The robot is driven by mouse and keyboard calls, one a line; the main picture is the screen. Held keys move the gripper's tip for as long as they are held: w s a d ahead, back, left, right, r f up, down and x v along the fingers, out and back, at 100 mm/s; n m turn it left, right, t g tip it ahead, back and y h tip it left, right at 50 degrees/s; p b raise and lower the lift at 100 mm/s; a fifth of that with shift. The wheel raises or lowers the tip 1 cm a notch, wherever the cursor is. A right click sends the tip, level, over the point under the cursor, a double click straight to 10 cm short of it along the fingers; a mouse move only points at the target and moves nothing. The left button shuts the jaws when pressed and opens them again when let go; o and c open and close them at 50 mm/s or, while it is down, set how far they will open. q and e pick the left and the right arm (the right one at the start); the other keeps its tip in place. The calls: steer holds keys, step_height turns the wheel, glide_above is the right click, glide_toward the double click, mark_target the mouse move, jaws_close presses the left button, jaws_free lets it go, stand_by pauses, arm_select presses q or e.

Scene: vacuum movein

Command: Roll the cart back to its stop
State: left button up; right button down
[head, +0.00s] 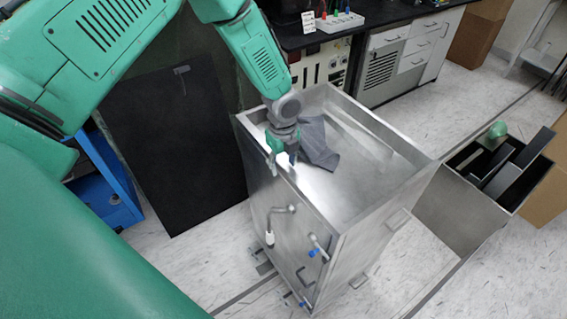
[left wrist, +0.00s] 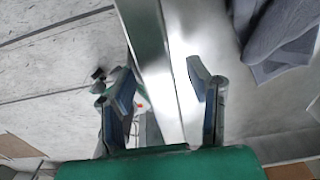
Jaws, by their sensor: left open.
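The cart (head: 370,218) is a tall, open-topped metal box standing in the middle of the head view. A lever with a white grip and blue-tipped fittings show on its front side. My left gripper (head: 282,164) is above the cart's left front rim, pointing down. In the left wrist view the gripper (left wrist: 165,95) is open, with one finger on each side of the metal rim (left wrist: 150,50). I cannot tell whether either finger touches it. A grey cloth (head: 317,142) lies inside the cart, and it shows in the left wrist view (left wrist: 283,38). My right gripper is out of view.
A dark panel (head: 172,145) leans behind the cart at the left, near a blue frame (head: 110,180). A black-topped bench (head: 375,15) with drawers stands behind. A bin (head: 455,210) with dark pieces stands at the right. Pale floor is open in front.

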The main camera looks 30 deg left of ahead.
arm_select(q)
steer(key=shift+f, duration=0.3)
jaws_close()
steer(key=shift+w+r, duration=0.1)
steer(key=shift+w, duration=0.05)
